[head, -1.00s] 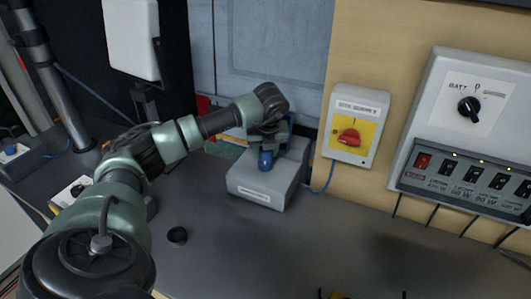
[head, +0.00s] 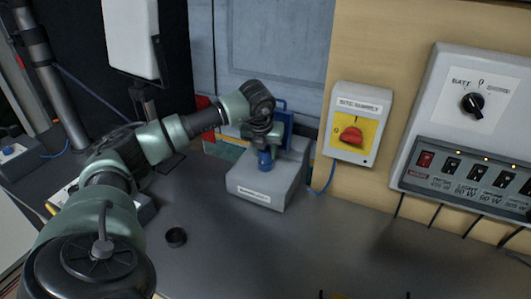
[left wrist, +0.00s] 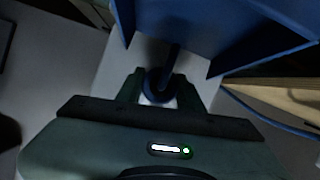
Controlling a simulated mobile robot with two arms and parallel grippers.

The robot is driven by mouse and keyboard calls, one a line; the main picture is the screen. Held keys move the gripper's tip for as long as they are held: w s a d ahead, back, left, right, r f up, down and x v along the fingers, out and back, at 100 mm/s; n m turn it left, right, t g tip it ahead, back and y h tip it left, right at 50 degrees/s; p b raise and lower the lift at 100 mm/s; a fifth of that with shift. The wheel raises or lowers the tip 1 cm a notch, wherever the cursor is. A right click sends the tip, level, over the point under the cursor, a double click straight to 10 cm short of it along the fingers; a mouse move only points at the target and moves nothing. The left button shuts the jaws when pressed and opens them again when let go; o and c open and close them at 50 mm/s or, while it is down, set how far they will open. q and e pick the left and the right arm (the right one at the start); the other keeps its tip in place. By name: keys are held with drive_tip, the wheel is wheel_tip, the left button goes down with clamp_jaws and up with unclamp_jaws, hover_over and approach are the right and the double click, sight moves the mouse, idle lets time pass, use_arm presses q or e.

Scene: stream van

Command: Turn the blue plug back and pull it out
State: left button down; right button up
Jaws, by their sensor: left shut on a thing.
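The blue plug (head: 265,161) stands upright in the front of a grey socket box (head: 257,191) on the counter. My left gripper (head: 263,143) is right above the box, at the top of the plug, and is shut on it. In the left wrist view, my left gripper's two fingers (left wrist: 161,90) sit on either side of a dark blue round part of the plug (left wrist: 159,79). A blue flap (head: 286,128) stands up behind my gripper; it also fills the top of the left wrist view (left wrist: 225,35). The lower plug and its seat are dark in the wrist view. My right gripper is out of view.
A switch box with a red knob (head: 350,136) and a control panel (head: 470,150) are on the wall at right. A blue cable (head: 326,180) runs beside the box.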

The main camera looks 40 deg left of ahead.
use_arm(q)
drive_tip(key=shift+r+p, duration=1.1)
drive_tip(key=shift+r, duration=0.75)
idle(0.4)
drive_tip(key=shift+r+p, duration=0.85)
drive_tip(key=shift+r, duration=0.55)
drive_tip(key=shift+d, duration=0.1)
